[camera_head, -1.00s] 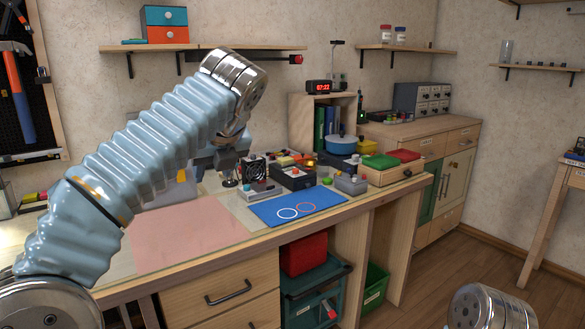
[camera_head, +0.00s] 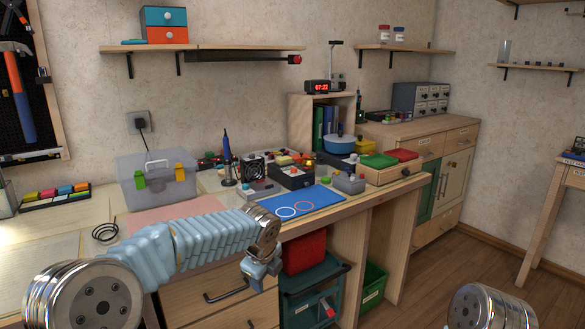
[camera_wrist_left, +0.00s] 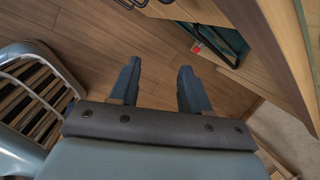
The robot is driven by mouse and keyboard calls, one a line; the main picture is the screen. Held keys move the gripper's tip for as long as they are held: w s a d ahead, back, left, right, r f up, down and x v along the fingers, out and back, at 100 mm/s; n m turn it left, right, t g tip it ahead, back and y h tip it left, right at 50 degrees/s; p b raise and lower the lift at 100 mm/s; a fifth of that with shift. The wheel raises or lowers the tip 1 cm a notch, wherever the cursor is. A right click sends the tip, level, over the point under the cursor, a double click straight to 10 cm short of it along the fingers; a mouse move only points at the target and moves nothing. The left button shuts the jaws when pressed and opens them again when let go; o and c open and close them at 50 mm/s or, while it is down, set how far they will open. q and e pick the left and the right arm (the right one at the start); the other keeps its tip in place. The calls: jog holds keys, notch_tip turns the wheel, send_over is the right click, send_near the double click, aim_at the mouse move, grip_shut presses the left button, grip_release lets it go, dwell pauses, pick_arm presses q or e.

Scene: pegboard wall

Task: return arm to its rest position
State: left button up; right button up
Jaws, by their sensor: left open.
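My left arm comes in from the left in the head view, low in front of the workbench. Its gripper (camera_head: 261,283) hangs in front of the bench's drawers, near the front edge and below the bench top. In the left wrist view the left gripper (camera_wrist_left: 157,84) shows two dark fingers apart, with nothing between them and wooden floor beyond. A metal joint of my right arm shows at the bottom right of the head view; the right gripper is out of the picture.
The workbench holds a blue mat (camera_head: 297,204), a clear bin with a lid (camera_head: 157,181) and a soldering iron (camera_head: 227,158). A drawer handle (camera_head: 226,291) is close to the left gripper. A teal crate (camera_head: 311,291) stands under the bench. In the wrist view a slatted seat (camera_wrist_left: 36,95) is at left.

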pick_arm(q)
jog(key=s+f+n+g+h, duration=0.2)
jog(key=s+f+n, duration=0.3)
jog(key=f, duration=0.6)
jog(key=s+f+n+g+h, duration=0.1)
jog(key=s+f+n, duration=0.35)
jog(key=f, duration=0.65)
jog(key=s+a+f+n, duration=0.1)
jog(key=s+f+n, duration=0.5)
jog(key=s+n, duration=0.2)
jog(key=s+a+f+n+h, duration=0.1)
jog(key=s+a+f+n, duration=0.1)
jog(key=s+f+n, duration=0.5)
jog(key=s+n, duration=0.1)
jog(key=s, duration=0.5)
jog(key=shift+s+a+g, duration=0.25)
jog(key=shift+a+g, duration=0.05)
jog(key=shift+n, duration=0.25)
